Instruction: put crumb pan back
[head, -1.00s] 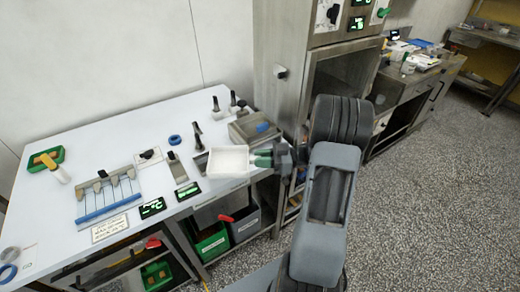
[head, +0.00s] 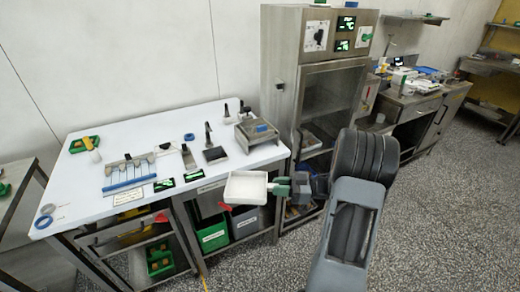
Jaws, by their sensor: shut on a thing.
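The crumb pan looks to be the shallow white rectangular tray (head: 246,187) with a green handle. My gripper (head: 290,187) is shut on the green handle at the tray's right side. The tray is held about level in front of the table's right front edge. It covers part of the bins under the table in this view. The finger details are small and partly hidden by my wrist.
The white-topped table (head: 95,200) carries several tools and a steel box-shaped device (head: 257,135). Below it are a green bin (head: 212,236) and a grey bin (head: 245,222). A tall steel cabinet (head: 330,90) stands to the right. Speckled floor is clear at right.

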